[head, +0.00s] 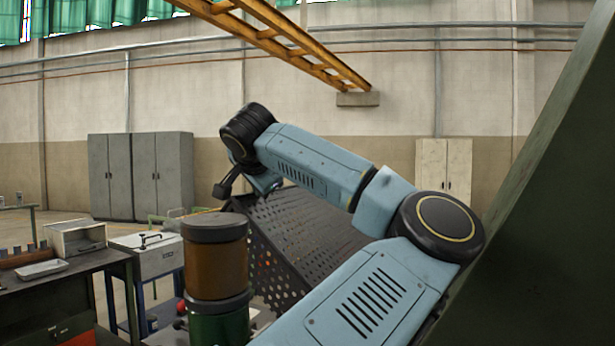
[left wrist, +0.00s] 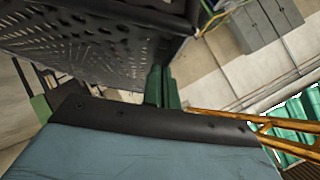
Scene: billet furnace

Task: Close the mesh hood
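The mesh hood (head: 305,240) is a dark perforated metal cover, its panel sloping behind the brown and green cylinders in the head view. In the left wrist view, its perforated panel (left wrist: 85,40) fills the upper left, very close. One blue arm, which I take as my left, reaches from the lower right across the hood. Its gripper end (head: 233,184) is at the hood's upper left edge, beside or touching it; I cannot tell which. The fingers are small, dark and partly hidden, so their opening does not show. My right gripper is not in view.
A brown cylinder (head: 215,262) on a green one (head: 219,322) stands in front of the hood. A dark workbench (head: 62,283) with a tray is at left, with a pale box on legs (head: 150,262) beside it. A large dark green slanted surface (head: 560,220) bounds the right.

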